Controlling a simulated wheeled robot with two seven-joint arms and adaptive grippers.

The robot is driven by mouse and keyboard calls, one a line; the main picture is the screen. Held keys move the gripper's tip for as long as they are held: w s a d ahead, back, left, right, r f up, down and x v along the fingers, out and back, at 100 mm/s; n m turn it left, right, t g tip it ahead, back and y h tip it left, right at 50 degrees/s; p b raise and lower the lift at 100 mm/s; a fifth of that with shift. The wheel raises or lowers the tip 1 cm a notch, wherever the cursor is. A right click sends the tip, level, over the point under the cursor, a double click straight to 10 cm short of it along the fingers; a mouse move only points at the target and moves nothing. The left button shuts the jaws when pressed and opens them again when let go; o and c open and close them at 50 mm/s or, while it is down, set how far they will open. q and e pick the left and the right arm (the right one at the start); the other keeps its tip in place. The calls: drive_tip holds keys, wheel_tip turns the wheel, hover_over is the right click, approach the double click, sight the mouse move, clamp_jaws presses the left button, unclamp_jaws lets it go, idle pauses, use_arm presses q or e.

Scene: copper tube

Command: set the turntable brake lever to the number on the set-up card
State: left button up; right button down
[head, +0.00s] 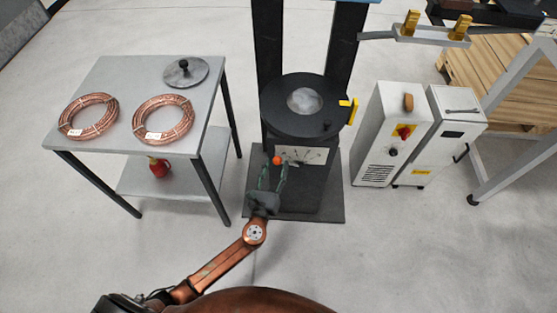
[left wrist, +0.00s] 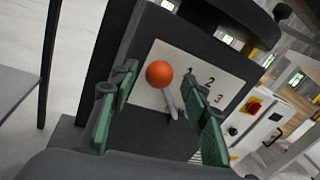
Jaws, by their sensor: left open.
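The turntable (head: 292,122) is a black round table on a dark pedestal in the head view. On its front is a white scale plate (head: 310,156), numbered 1, 2, 3 in the left wrist view (left wrist: 215,75). The brake lever has an orange ball knob (head: 277,160) and a grey rod (left wrist: 170,105). The knob (left wrist: 160,74) lies toward the left of the scale, left of the 1. My left gripper (head: 272,178) is open, its green-padded fingers on either side of the lever; contact cannot be told. I cannot make out a set-up card.
White machine cabinets (head: 393,135) stand right of the turntable. Floor in front is clear.

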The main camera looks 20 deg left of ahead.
sight(278, 160)
use_arm(q)
drive_tip(key=shift+w+a, duration=0.15)
drive_tip(key=shift+w, duration=1.4)
use_arm(e)
drive_tip(key=shift+w+a+r, duration=0.3)
drive_tip(key=shift+w+r, duration=0.25)
drive_tip(key=shift+r, duration=0.2)
use_arm(q)
drive_tip(key=shift+c, duration=0.2)
drive_tip(key=shift+f, duration=0.1)
clamp_jaws()
